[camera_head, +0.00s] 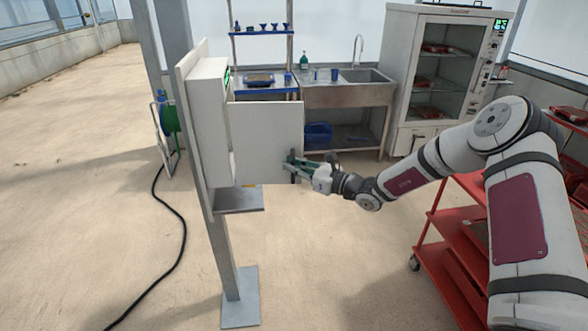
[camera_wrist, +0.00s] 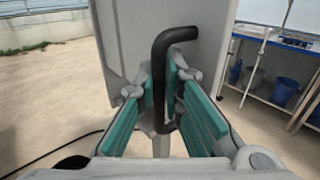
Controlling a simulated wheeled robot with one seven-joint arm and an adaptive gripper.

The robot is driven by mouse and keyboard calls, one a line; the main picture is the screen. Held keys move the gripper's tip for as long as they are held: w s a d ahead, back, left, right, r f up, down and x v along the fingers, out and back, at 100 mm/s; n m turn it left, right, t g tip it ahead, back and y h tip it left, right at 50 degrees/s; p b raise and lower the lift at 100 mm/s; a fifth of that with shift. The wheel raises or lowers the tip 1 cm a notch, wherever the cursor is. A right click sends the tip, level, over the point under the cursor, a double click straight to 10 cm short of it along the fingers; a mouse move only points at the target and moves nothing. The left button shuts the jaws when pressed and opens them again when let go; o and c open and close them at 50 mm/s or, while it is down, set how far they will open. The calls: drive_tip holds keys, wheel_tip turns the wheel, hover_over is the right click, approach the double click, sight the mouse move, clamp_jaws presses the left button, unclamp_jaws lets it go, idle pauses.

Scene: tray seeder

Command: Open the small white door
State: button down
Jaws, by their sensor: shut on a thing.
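The small white door (camera_head: 266,136) belongs to a white wall box (camera_head: 208,120) on a grey post. The door stands swung out from the box, with its panel spread to the right of it. In the wrist view the door (camera_wrist: 205,55) fills the upper middle, and its black bent handle (camera_wrist: 158,85) stands between the green finger pads. My gripper (camera_head: 292,165) is at the lower right edge of the door in the head view. In the wrist view my gripper (camera_wrist: 162,95) is shut on the handle, with a pad on each side.
A red cart (camera_head: 450,235) stands at the right, below my arm. A steel sink table (camera_head: 345,95) and a white glass-fronted cabinet (camera_head: 397,80) stand behind. A black hose (camera_head: 182,235) lies on the floor at left. The floor in front of the door is clear.

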drive_tip(key=shift+r, duration=0.1)
drive_tip(key=c, duration=2)
unclamp_jaws()
drive_tip(key=shift+o, duration=0.2)
drive_tip(key=v, duration=1.2)
